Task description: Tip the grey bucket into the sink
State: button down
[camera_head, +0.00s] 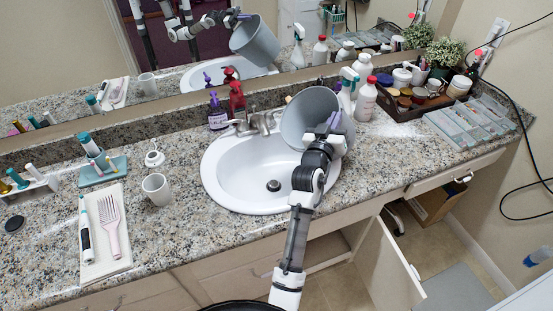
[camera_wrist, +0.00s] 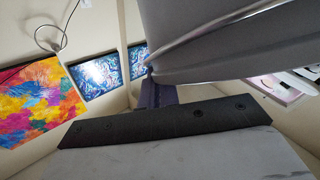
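The grey bucket (camera_head: 302,112) hangs tilted above the right part of the white sink (camera_head: 236,184), with its mouth toward the left. My gripper (camera_head: 331,122) is at the bucket's right side and appears shut on its wall. In the wrist view the bucket (camera_wrist: 235,40) fills the upper right, and its edge meets my gripper's dark finger (camera_wrist: 155,94). The other finger is hidden. No contents show coming out of the bucket. The sink bowl is empty around its dark drain.
The faucet (camera_head: 262,122) stands behind the sink, close to the bucket. Red and purple bottles stand left of it; a white bottle (camera_head: 366,100) and spray bottle stand to the right. A white cup (camera_head: 156,189) is left of the sink. A cabinet door (camera_head: 388,268) hangs open below.

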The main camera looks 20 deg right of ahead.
jog(key=shift+a+f+n+t+b, duration=0.35)
jog(key=shift+a+b, duration=0.15)
jog(key=shift+b, duration=0.6)
jog(key=a+n+t+b, duration=0.1)
jog(key=a+b, duration=0.1)
jog(key=b, duration=0.1)
jog(key=shift+s+n+h, duration=0.1)
jog(key=shift+n+h, duration=0.25)
jog(key=shift+h, duration=0.05)
jog(key=a+n+t+b, duration=0.1)
jog(key=a+n+b, duration=0.1)
jog(key=b, duration=0.1)
jog(key=a+n+t+b, duration=0.1)
jog(key=a+t+b, duration=0.1)
jog(key=b, duration=0.2)
jog(key=shift+s+a+f+n+t, duration=0.15)
jog(key=shift+s+n+t, duration=0.1)
jog(key=shift+n, duration=0.15)
jog(key=shift+a+r+n+t+y+b, duration=0.2)
jog(key=shift+a+n+t+b, duration=0.3)
jog(key=shift+a, duration=0.25)
jog(key=shift+a+r+n+t+y+b, duration=0.1)
jog(key=shift+a+n+t+y+b, duration=0.1)
jog(key=shift+a+n+t+b, duration=0.35)
jog(key=shift+s+a+n, duration=0.1)
jog(key=shift+a+n, duration=0.15)
jog(key=shift+a, duration=0.15)
